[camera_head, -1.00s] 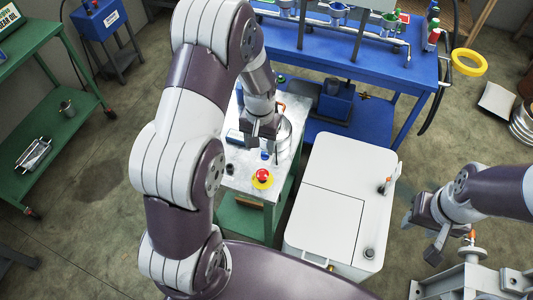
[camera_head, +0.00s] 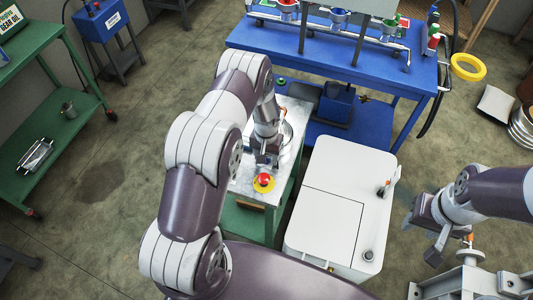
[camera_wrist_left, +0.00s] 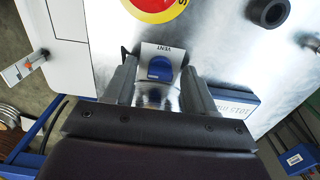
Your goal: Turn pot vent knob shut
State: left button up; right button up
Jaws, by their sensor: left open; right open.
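The blue vent knob (camera_wrist_left: 160,68) sits on a white plate marked VENT (camera_wrist_left: 172,49) in the left wrist view. My left gripper (camera_wrist_left: 158,70) is open, with one finger on each side of the knob and visible gaps between; whether the fingers touch it cannot be told. In the head view my left gripper (camera_head: 266,160) is low over the metal-topped bench (camera_head: 243,183) and hides the knob. A silver round pot (camera_head: 287,134) shows partly behind the left arm. My right gripper (camera_head: 417,230) is open and empty at the right.
A red button on a yellow disc (camera_head: 264,181) is close in front of my left gripper. A dark round fitting (camera_wrist_left: 268,12) stands on the bench top. A white cabinet (camera_head: 325,235) stands right of the bench. A blue workbench (camera_head: 320,45) is behind.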

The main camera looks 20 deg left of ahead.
pick_arm(q)
jog(key=shift+f, duration=0.1)
jog(key=shift+c, duration=0.3)
grip_shut()
jog(key=shift+f+n+b, duration=0.2)
jog(key=shift+n+b, duration=0.5)
jog(key=shift+n, duration=1)
jog(key=shift+r+n+b, duration=0.2)
jog(key=shift+n+b, duration=0.15)
jog(key=shift+n, duration=0.25)
jog(key=shift+o, duration=0.3)
grip_release()
notch_tip(320, 180, up, 13)
jog(key=b, duration=0.2)
